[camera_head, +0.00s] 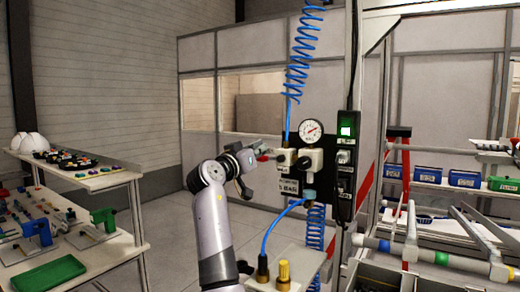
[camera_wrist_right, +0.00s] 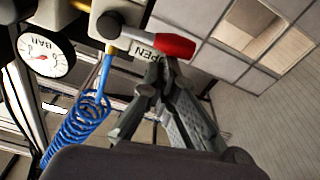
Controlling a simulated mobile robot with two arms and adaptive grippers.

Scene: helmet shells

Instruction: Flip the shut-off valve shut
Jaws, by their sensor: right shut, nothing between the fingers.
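The shut-off valve shows in the head view as a pale block (camera_head: 285,158) on the panel, with a red-tipped handle (camera_head: 264,157) sticking out to its left. My left gripper is out of view.
A pressure gauge (camera_head: 311,131) and a regulator block (camera_head: 310,160) sit right of the valve. Blue coiled hose (camera_head: 301,50) hangs above; a blue hose (camera_head: 278,225) loops below. A table with brass fittings (camera_head: 284,270) stands in front. Shelves (camera_head: 95,180) stand left, with open floor between.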

